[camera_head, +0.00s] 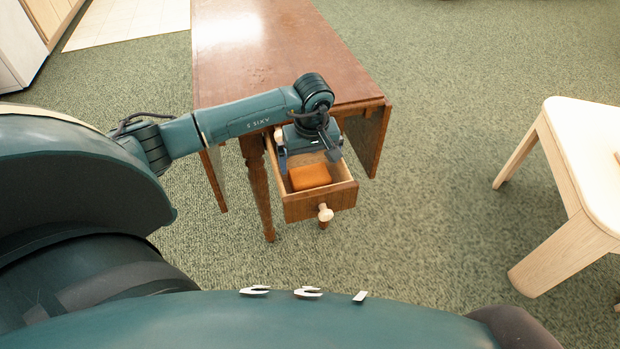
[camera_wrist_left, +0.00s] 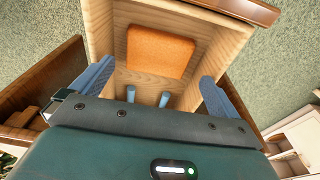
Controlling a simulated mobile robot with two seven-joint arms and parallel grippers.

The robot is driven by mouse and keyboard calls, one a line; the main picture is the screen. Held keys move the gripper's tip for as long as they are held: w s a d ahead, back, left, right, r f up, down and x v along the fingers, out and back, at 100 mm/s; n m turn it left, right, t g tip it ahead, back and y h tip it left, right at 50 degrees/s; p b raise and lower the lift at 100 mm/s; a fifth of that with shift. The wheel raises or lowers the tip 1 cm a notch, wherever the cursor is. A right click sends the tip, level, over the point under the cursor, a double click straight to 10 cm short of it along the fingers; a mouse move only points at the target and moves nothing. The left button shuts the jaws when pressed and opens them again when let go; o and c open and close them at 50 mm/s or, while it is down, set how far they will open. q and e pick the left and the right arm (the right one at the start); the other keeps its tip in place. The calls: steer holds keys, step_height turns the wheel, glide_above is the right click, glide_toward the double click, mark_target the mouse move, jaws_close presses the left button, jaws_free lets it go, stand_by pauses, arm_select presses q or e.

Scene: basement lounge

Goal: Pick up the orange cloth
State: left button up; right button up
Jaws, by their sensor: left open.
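The orange cloth (camera_head: 310,177) is a folded, squarish piece lying inside the open drawer (camera_head: 320,203) of the wooden table. In the left wrist view the cloth (camera_wrist_left: 160,53) lies flat on the drawer's bottom near its front panel. My left gripper (camera_head: 309,158) is over the drawer, just behind the cloth as the head view shows it. In the left wrist view its two blue fingers (camera_wrist_left: 152,85) are spread wide apart, with nothing between them, and the cloth lies beyond them. My right gripper is not in view.
The brown table (camera_head: 270,55) stands behind the drawer, with hanging leaves at its sides. A light wooden stool or chair (camera_head: 585,150) stands at the right. Green carpet (camera_head: 430,190) is clear between them.

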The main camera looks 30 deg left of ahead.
mark_target(310, 174)
arm_select(q)
steer(key=f, duration=0.5)
steer(key=shift+w+f+b, duration=0.2)
steer(key=shift+w+b, duration=0.05)
steer(key=shift+b, duration=0.15)
steer(key=shift+c, duration=0.4)
steer(key=c, duration=0.6)
